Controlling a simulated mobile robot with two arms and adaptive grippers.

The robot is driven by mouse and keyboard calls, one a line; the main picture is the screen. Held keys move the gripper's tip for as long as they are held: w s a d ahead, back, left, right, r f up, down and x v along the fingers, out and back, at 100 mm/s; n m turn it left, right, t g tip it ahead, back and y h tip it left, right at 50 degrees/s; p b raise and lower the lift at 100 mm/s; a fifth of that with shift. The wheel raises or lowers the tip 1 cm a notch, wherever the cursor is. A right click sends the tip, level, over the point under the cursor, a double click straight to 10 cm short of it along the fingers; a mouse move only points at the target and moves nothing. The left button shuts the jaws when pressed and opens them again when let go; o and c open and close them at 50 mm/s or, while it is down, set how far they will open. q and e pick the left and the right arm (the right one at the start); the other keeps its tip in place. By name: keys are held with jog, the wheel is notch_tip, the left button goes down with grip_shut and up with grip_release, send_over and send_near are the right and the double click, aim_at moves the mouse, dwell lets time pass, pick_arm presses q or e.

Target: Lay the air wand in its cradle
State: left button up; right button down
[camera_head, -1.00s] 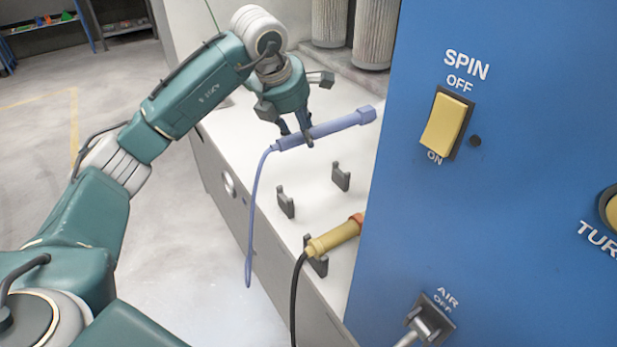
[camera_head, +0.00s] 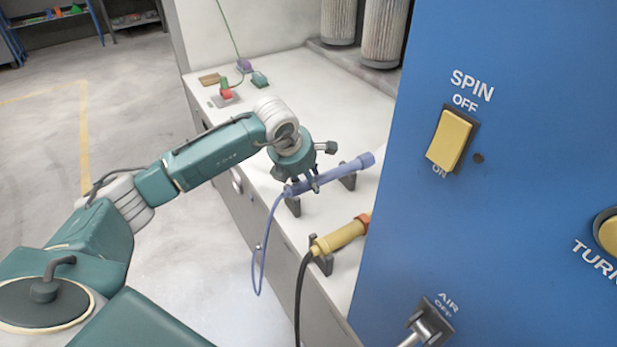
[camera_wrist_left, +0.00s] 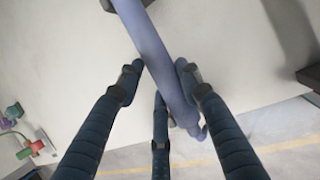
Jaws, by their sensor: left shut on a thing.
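The blue-violet air wand (camera_head: 335,174) lies across the two dark prongs of its cradle (camera_head: 348,181), or just above them; I cannot tell if it touches. Its hose hangs down over the bench's front edge. My left gripper (camera_head: 303,189) is shut on the wand near its hose end. In the left wrist view the wand (camera_wrist_left: 155,55) runs between the fingers of my left gripper (camera_wrist_left: 158,88). The near cradle prong is partly hidden below the gripper. My right gripper is not in view.
A yellow wand (camera_head: 340,238) with a black hose rests in another cradle just in front. A blue panel (camera_head: 530,130) with SPIN and AIR switches blocks the right side. Small coloured items (camera_head: 232,88) lie at the bench's back left. Pleated filters (camera_head: 384,32) stand behind.

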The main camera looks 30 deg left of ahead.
pick_arm(q)
jog(key=o, duration=1.3)
jog(key=b+v, duration=0.2)
jog(key=v, duration=0.7)
jog(key=shift+r, duration=0.2)
jog(key=shift+s+r, duration=0.35)
jog(key=shift+r, duration=0.15)
